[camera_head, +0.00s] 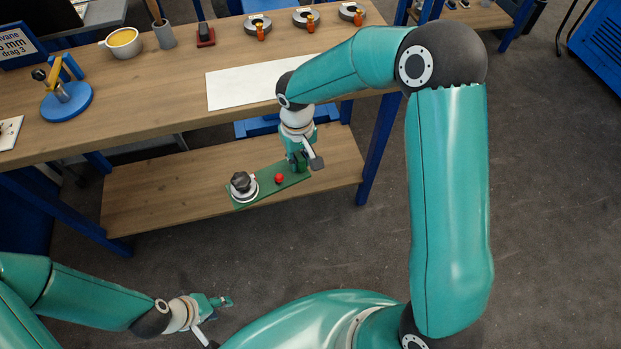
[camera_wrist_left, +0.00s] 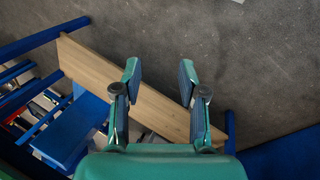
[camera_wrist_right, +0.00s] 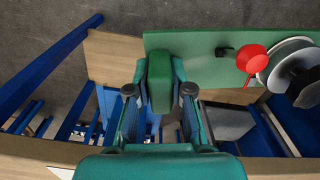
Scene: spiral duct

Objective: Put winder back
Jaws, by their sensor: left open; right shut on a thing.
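The winder is a green board (camera_head: 262,190) with a dark knobbed spool (camera_head: 241,185) on a pale disc and a red ball knob (camera_head: 279,179). It lies on or just over the lower wooden shelf; I cannot tell if it touches. My right gripper (camera_head: 299,163) is at its right end. In the right wrist view, the fingers (camera_wrist_right: 160,85) are shut on the winder's green block (camera_wrist_right: 160,82), with the red knob (camera_wrist_right: 252,58) and spool to the right. My left gripper (camera_head: 225,301) is open and empty over the floor; its fingers (camera_wrist_left: 160,80) show apart.
The lower shelf (camera_head: 150,207) has bare wood left of the winder. The bench top above carries a white sheet (camera_head: 250,82), a blue round stand (camera_head: 67,101), a yellow-filled cup (camera_head: 122,42) and several grey discs at the back. A blue leg (camera_head: 380,145) stands right of the shelf.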

